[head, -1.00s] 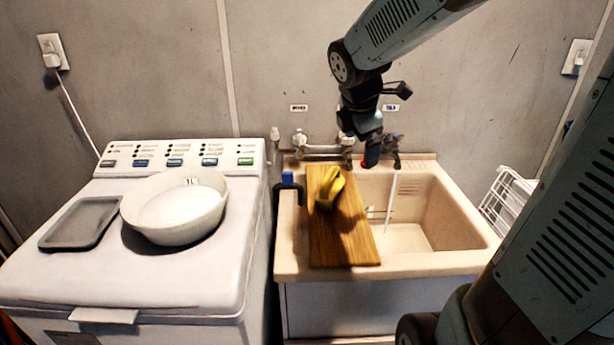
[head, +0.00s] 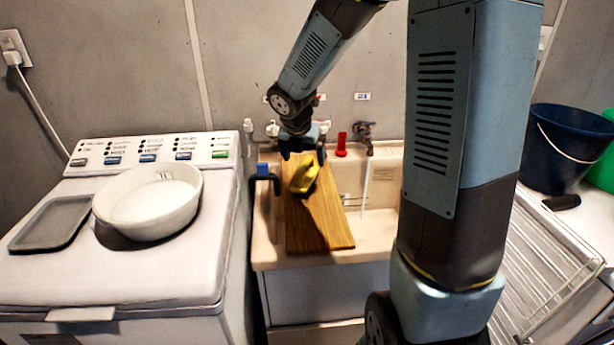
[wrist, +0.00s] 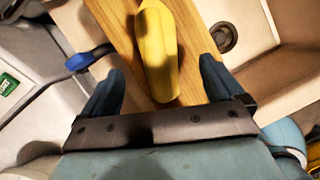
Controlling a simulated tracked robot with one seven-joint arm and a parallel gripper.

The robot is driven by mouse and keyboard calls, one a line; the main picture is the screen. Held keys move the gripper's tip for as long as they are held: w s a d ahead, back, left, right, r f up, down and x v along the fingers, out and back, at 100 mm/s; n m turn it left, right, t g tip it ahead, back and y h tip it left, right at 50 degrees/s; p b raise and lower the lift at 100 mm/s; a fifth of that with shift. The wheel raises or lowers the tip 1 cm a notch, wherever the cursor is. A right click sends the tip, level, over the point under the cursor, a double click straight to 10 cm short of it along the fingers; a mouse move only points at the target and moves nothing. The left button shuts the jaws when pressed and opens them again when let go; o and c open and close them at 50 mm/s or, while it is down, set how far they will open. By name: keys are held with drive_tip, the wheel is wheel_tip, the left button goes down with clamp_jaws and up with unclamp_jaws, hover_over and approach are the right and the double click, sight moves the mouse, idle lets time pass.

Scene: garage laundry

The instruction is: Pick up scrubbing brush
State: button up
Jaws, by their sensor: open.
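The scrubbing brush (head: 304,177) has a yellow body and lies on a wooden board (head: 318,226) set across the left part of the sink. In the wrist view the yellow brush (wrist: 157,50) lies lengthwise ahead of my gripper, between the lines of its two fingers. My gripper (wrist: 160,88) is open and empty, with one blue finger on each side. In the head view my gripper (head: 303,153) is above the far part of the board, just behind the brush. The brush's underside is hidden.
A blue-topped dark clamp (head: 264,177) stands at the sink's left rim. Taps (head: 364,133) and a red object (head: 341,143) are behind the sink. A washing machine (head: 150,270) with a white bowl (head: 150,205) is left. A drying rack (head: 545,250) and dark bucket (head: 556,150) are right.

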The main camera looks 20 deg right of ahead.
sight(305, 162)
drive_tip(key=shift+w+x, duration=0.15)
drive_tip(key=shift+x, duration=1.65)
drive_tip(key=shift+w+x, duration=0.15)
drive_tip(key=shift+x, duration=1.6)
drive_tip(key=shift+r, duration=0.15)
drive_tip(key=shift+c, duration=0.2)
drive_tip(key=c, duration=1.2)
drive_tip(key=shift+c, duration=0.2)
